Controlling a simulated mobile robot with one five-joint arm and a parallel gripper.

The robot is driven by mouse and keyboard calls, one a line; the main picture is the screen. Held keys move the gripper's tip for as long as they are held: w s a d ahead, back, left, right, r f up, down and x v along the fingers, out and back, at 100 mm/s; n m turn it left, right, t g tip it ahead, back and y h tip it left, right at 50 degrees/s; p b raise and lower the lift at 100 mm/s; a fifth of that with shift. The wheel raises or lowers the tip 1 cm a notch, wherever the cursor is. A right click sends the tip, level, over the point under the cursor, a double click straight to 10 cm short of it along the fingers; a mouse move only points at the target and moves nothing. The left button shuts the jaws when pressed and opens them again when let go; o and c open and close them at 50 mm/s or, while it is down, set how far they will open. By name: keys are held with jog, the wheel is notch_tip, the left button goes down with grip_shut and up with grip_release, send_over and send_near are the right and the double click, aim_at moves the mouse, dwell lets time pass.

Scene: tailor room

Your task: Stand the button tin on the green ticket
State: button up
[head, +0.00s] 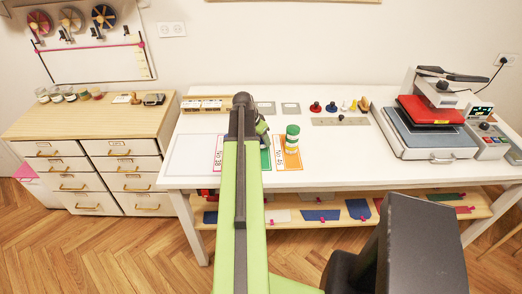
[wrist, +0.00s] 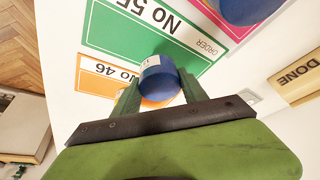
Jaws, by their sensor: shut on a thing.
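My gripper (head: 262,130) is over the ticket area of the white table, partly hidden behind my arm. In the wrist view its two green fingers (wrist: 158,88) are shut on a blue round tin (wrist: 158,74) with a small pale label, which I take to be the button tin. The green ticket (wrist: 112,27), marked No 55, lies beneath, and the tin overlaps its edge near the orange ticket. Whether the tin touches the ticket, I cannot tell. In the head view the green ticket (head: 266,158) shows as a strip beside my arm; the tin is hidden.
A green and white container (head: 292,138) stands on the orange ticket (head: 288,160), close right of my gripper. A pink ticket (head: 218,153) lies left of my arm; another blue round thing (wrist: 245,8) is on it. A heat press (head: 430,125) stands at right.

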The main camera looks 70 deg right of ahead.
aim_at(261, 144)
notch_tip(261, 144, down, 4)
jog(key=b, duration=0.3)
jog(key=shift+b, duration=0.35)
jog(key=shift+r, duration=0.25)
jog(key=shift+f, duration=0.2)
jog(key=o, duration=1.4)
jog(key=shift+o, duration=0.2)
jog(key=shift+r, duration=0.1)
jog(key=p+v, duration=1.1)
jog(key=v, duration=0.1)
jog(key=shift+p, duration=0.35)
